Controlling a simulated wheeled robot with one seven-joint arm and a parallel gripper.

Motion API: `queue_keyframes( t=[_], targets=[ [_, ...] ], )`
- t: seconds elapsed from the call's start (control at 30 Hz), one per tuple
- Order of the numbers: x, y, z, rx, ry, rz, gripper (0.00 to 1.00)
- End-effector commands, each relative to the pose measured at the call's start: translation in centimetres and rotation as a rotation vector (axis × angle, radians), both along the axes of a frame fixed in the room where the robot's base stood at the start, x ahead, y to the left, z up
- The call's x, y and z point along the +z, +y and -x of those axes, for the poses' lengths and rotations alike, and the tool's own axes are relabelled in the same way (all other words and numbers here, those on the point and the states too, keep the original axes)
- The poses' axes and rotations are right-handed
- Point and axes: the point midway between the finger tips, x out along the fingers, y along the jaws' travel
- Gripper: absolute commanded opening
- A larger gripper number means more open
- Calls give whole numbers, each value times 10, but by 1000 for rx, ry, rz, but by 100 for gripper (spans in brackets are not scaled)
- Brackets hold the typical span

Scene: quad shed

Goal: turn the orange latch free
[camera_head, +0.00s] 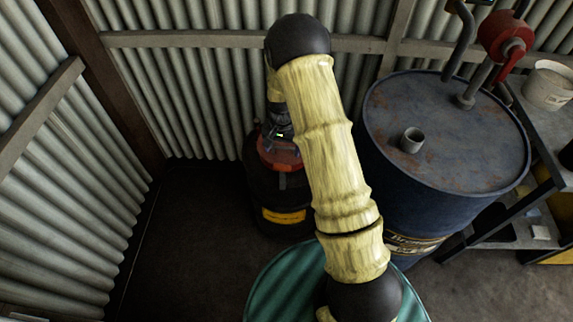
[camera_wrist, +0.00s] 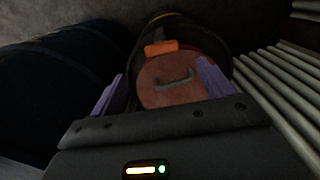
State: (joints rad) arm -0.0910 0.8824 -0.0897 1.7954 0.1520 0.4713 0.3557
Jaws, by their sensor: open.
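The orange latch (camera_wrist: 160,48) shows in the wrist view as a short block at the far edge of a round reddish lid (camera_wrist: 150,80). The lid has a grey handle across its middle and tops a dark drum. My gripper (camera_wrist: 161,70) is open, its two purple fingers spread either side of the lid, with nothing between them that I can see held. Whether the fingers touch the lid is unclear. In the head view the dark drum (camera_head: 283,216) with a yellow label stands against the wall, under my arm's end.
A large blue drum (camera_head: 440,130) with a red-handled pump (camera_head: 505,40) stands close on the right. A green drum top (camera_head: 275,285) is in front, partly behind my arm. A bench (camera_head: 548,125) with a bucket (camera_head: 549,85) is far right. Corrugated walls close the corner; floor on the left is clear.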

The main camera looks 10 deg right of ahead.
Motion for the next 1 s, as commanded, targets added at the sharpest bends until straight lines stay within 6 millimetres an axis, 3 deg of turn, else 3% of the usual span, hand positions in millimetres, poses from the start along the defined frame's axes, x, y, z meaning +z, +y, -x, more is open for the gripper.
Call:
queue_keyframes(
  t=[0.6, 1.0],
  targets=[
    [-95, 0, 0, -1, 1, 0, 80],
    [-106, 0, 0, 0, -1, 0, 80]
  ],
)
